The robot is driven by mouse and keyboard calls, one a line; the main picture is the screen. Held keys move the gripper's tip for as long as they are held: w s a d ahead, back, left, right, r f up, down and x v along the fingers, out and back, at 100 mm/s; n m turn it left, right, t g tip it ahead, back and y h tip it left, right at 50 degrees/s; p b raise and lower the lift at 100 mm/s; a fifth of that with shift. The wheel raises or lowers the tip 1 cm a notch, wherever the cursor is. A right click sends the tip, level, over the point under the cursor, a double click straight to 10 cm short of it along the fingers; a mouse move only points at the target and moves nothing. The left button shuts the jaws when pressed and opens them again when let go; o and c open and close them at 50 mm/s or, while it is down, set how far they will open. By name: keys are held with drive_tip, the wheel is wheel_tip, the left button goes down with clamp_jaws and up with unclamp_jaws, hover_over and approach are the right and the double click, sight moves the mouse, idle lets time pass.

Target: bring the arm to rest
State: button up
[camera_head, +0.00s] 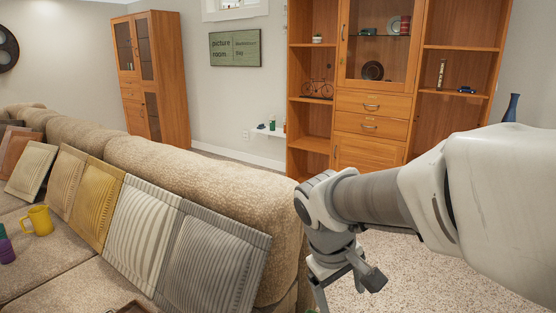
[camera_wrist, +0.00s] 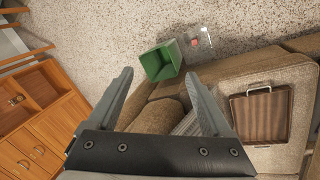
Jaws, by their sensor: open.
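My arm (camera_head: 380,197) reaches in from the right side of the head view and bends downward at the wrist. My gripper (camera_head: 345,285) hangs beside the end of the beige sofa, partly cut off by the lower edge. In the wrist view my gripper (camera_wrist: 175,95) has its two fingers spread apart with nothing between them. Below it show the sofa's arm and the speckled floor. I cannot tell from single frames whether the arm is moving.
The sofa (camera_head: 190,170) fills the left, with several cushions and a yellow mug (camera_head: 40,220). Wooden shelves (camera_head: 372,103) stand behind. The wrist view shows a green bin (camera_wrist: 160,62) on the floor (camera_wrist: 120,25) and a brown tray (camera_wrist: 260,117) on the sofa.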

drive_tip(key=s+d+r+m+t+y, duration=0.3)
drive_tip(key=s+r+m+t, duration=0.15)
drive_tip(key=s, duration=0.75)
wheel_tip(320, 180, up, 25)
drive_tip(key=p, duration=2.4)
drive_tip(key=shift+w+a+f+m+g, duration=0.15)
drive_tip(key=shift+w+m+g, duration=0.05)
drive_tip(key=shift+m+g, duration=0.2)
